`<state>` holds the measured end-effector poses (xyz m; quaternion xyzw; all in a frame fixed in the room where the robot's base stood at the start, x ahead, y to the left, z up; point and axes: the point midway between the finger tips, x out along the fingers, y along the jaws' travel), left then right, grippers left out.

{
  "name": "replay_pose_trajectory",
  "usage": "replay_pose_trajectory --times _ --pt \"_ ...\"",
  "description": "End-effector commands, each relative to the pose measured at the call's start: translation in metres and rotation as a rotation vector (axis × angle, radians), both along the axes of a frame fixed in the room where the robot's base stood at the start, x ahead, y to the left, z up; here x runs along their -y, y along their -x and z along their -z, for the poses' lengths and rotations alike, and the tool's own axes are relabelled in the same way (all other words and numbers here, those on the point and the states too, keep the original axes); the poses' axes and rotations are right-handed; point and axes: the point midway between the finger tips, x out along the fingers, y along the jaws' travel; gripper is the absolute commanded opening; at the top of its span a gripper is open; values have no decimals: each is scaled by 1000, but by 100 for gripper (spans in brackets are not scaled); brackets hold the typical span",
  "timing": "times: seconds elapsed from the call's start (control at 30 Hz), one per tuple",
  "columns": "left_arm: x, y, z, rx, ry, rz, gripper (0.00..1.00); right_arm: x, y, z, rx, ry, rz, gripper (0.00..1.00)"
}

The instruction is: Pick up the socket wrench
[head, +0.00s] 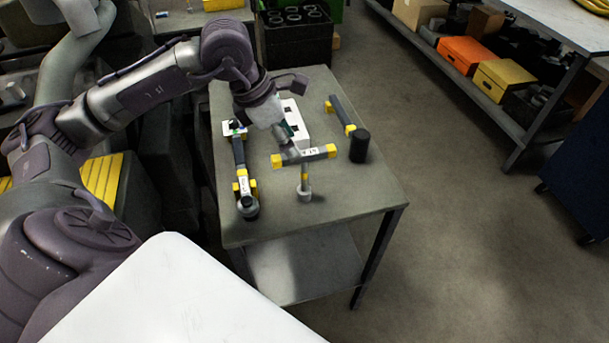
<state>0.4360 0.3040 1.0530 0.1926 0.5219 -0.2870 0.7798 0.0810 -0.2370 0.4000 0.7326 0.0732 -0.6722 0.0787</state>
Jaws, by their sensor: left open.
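The T-shaped tool that looks like the socket wrench (305,178) is on the grey table, with a black and yellow crossbar, a small label and a pale socket at its near end. A long dark tool with yellow bands and a round black end (241,178) lies to its left. A black-headed mallet (359,147) lies to its right, its handle pointing away. My left gripper (288,136) is open, low over the table just beyond the T-shaped tool's crossbar; I cannot tell whether it touches it. The fingers are small and partly hidden. My right gripper is not in view.
The table (345,190) has clear top at its near right. A white block (297,118) sits behind my left gripper. A black crate (297,35) stands beyond the table. A shelf unit with an orange box (468,53) stands at the right, across open floor.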

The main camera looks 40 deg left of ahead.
Motion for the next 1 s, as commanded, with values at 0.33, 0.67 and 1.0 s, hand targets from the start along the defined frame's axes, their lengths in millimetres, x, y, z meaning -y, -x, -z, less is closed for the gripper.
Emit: replay_pose_trajectory --times 0.33,0.67,1.0 --pt "11 -11 27 -4 4 2 50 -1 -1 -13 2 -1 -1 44" --pt "21 -24 61 1 2 1 50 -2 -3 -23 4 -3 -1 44" --pt "21 -24 61 2 1 1 27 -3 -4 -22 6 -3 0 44"
